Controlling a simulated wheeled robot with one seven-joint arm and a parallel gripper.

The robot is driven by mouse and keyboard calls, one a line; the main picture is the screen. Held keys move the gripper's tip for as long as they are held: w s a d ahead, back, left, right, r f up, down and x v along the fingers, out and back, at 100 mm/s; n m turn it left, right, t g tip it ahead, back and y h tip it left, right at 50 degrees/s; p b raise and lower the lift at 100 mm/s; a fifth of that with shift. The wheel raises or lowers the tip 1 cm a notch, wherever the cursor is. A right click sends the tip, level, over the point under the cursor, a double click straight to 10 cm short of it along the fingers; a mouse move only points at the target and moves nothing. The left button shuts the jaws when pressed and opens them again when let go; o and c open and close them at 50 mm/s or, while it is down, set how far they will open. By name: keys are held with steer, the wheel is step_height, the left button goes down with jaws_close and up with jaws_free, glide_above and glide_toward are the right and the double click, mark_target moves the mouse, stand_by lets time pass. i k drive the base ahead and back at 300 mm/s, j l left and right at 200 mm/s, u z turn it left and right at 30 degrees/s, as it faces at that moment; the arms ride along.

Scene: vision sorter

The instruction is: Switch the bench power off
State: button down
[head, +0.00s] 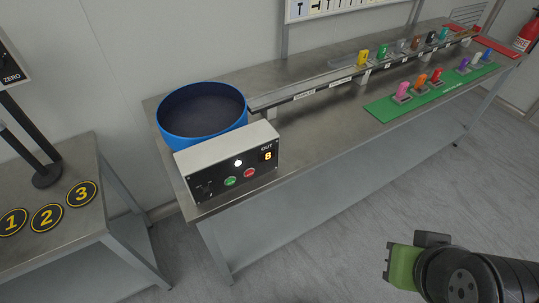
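The control box (228,160) stands on the near left end of the long metal bench, with a pale top and a black front. Its front carries a lit white lamp (238,163), a green button (230,181), a red button (249,173) and a display (268,156) reading 8 under "OUT". A small dark switch (204,189) sits at the front's lower left; its position is too small to tell. My gripper (404,266) is at the lower right, over the floor, well apart from the box. Its fingers cannot be made out.
A blue round bowl (203,128) stands behind the box. A rail with coloured pieces runs along the bench (315,147). A green mat (425,96) holds more pieces. A side table (78,218) with numbered discs is at left. The floor before the bench is clear.

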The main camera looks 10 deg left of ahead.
mark_target(207, 192)
steer(key=j+u, duration=0.65)
steer(key=u, duration=0.3)
